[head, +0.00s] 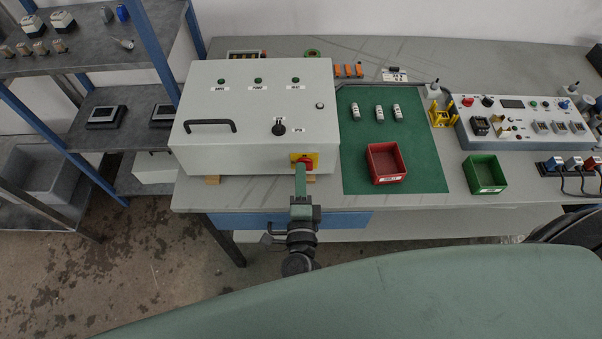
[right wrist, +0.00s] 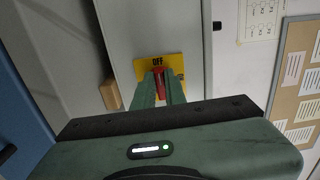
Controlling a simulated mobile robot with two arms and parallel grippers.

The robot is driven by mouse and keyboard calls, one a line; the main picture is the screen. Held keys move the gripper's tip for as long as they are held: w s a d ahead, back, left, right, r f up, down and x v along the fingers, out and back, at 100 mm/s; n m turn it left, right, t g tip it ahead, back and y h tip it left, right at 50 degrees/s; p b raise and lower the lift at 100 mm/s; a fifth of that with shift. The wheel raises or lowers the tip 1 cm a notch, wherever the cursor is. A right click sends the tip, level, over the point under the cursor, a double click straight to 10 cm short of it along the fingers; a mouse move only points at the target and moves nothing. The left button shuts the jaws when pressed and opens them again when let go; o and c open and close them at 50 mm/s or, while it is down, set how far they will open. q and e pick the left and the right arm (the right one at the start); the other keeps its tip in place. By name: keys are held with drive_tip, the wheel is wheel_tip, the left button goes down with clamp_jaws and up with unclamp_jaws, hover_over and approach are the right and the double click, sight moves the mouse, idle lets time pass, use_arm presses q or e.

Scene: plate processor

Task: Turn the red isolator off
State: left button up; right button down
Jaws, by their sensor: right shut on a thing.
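The red isolator (head: 306,160) is a red handle on a yellow plate, low on the right part of the front of a grey control box (head: 245,100). My right gripper (head: 301,168) reaches up to it from below and is shut on the red handle. In the right wrist view the red handle (right wrist: 159,82) sits between the two green fingers of my gripper (right wrist: 159,90). The word OFF shows on the yellow plate (right wrist: 172,60) above the handle. The fingers hide part of the handle and plate. My left gripper is not in view.
The box has a black handle, a black knob (head: 279,129) and several small buttons. A green mat (head: 420,175) with a red bin (head: 386,163) lies to the right, beside a green bin (head: 485,174). Shelves (head: 120,115) stand at the left. The bench edge runs below the box.

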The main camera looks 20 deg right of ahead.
drive_tip(key=shift+s+a+f, duration=0.1)
drive_tip(key=c, duration=1.5)
unclamp_jaws()
drive_tip(key=shift+o, duration=0.2)
drive_tip(key=shift+s+a, duration=0.1)
drive_tip(key=shift+s, duration=0.3)
drive_tip(key=b+v, duration=0.2)
drive_tip(key=v, duration=0.5)
drive_tip(key=shift+a, duration=0.1)
